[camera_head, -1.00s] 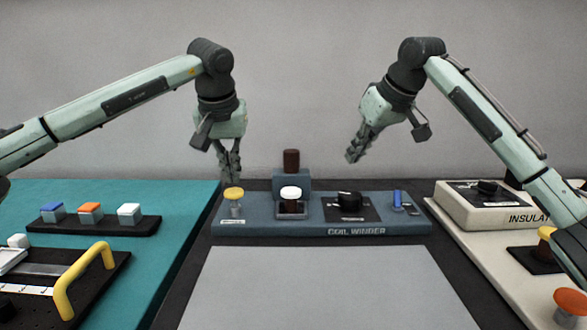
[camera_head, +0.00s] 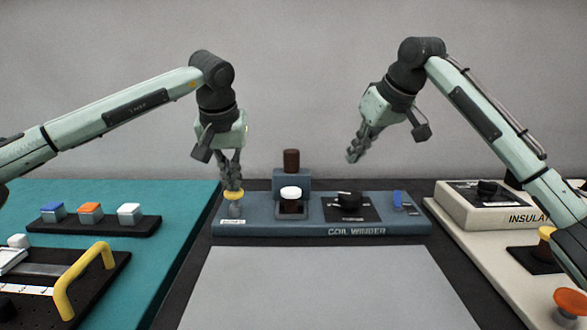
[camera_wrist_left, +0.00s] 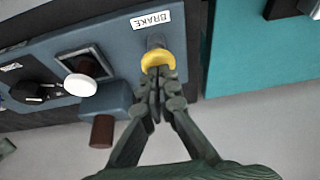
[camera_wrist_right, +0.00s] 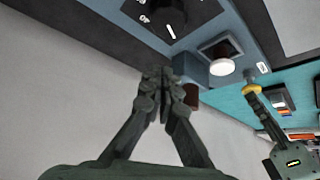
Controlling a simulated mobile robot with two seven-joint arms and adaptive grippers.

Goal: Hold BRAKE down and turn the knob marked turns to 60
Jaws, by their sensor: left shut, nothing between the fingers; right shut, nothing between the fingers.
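The yellow BRAKE button (camera_head: 233,194) is at the left end of the blue COIL WINDER panel (camera_head: 380,231). My left gripper (camera_head: 233,186) is shut, with its fingertips at the button's top. In the left wrist view the fingertips (camera_wrist_left: 160,78) overlap the yellow cap (camera_wrist_left: 155,59), beside the BRAKE label (camera_wrist_left: 150,20). The black turns knob (camera_head: 349,199) sits right of the middle of the panel; its scale is too small to read. My right gripper (camera_head: 355,157) is shut and empty in the air above and behind the knob. The knob also shows in the right wrist view (camera_wrist_right: 168,14).
A white button (camera_head: 291,193) and a brown cylinder (camera_head: 291,160) stand between the BRAKE button and the knob. A blue switch (camera_head: 398,198) is right of the knob. A cream INSULATION unit (camera_head: 460,207) stands at right. The grey mat (camera_head: 325,285) in front is clear.

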